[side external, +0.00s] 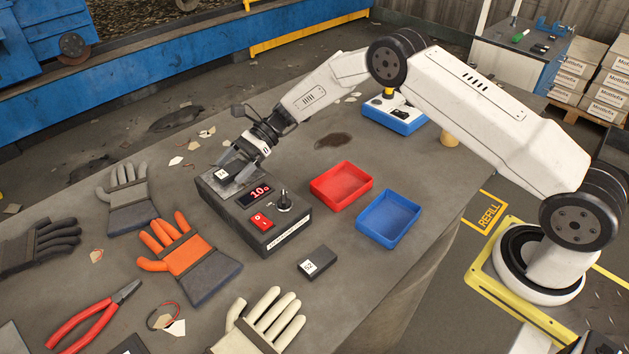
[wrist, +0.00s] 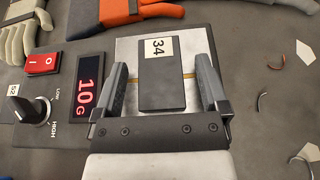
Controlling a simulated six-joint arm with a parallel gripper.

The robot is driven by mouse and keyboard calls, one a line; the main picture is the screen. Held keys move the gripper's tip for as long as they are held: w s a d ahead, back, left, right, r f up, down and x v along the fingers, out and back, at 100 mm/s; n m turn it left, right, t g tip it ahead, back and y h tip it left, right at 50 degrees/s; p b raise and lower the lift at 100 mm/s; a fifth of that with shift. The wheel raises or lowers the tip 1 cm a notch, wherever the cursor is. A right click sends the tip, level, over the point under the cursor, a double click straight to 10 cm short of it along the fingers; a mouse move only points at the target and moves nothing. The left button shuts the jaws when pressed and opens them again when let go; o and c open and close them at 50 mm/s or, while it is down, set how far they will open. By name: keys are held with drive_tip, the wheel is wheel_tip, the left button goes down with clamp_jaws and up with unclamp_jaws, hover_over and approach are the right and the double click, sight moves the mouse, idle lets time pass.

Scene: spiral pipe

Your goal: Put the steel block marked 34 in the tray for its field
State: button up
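The steel block marked 34 (wrist: 160,90) is dark with a white label and lies on the pale plate of a grey tester box (side external: 268,225). In the side external view its label (side external: 222,174) shows beside my gripper (side external: 238,167). In the wrist view my gripper (wrist: 163,88) is open, its fingers on either side of the block with a gap at each side. The tester's display (wrist: 88,86) reads 10G. A red tray (side external: 341,186) and a blue tray (side external: 388,218) stand empty to the right of the tester. I see no field marking on either tray.
A dark block marked 52 (side external: 316,262) lies on the bench in front of the tester. The tester has a red switch (side external: 261,222) and a knob (side external: 284,201). Several gloves, including an orange one (side external: 178,252), and red pliers (side external: 92,318) lie at the left and front.

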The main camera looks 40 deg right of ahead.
drive_tip(key=v, duration=0.8)
drive_tip(key=shift+w, duration=0.2)
drive_tip(key=shift+a+r, duration=0.1)
idle(0.6)
drive_tip(key=s+d+r+n+t+h, duration=0.1)
drive_tip(key=s+d+n+h, duration=0.2)
drive_tip(key=s+n, duration=0.3)
drive_tip(key=s+d+r+n+h, duration=0.1)
drive_tip(key=s+d+n+h, duration=0.2)
drive_tip(key=s, duration=1)
drive_tip(key=s+d+r+n+t+h, duration=0.1)
drive_tip(key=s+d+n+h, duration=0.2)
drive_tip(key=s+n+h, duration=0.4)
drive_tip(key=s+n, duration=0.2)
drive_tip(key=s, duration=0.1)
drive_tip(key=shift+s+r+t, duration=0.3)
drive_tip(key=shift+s+r, duration=0.05)
drive_tip(key=shift+o, duration=0.4)
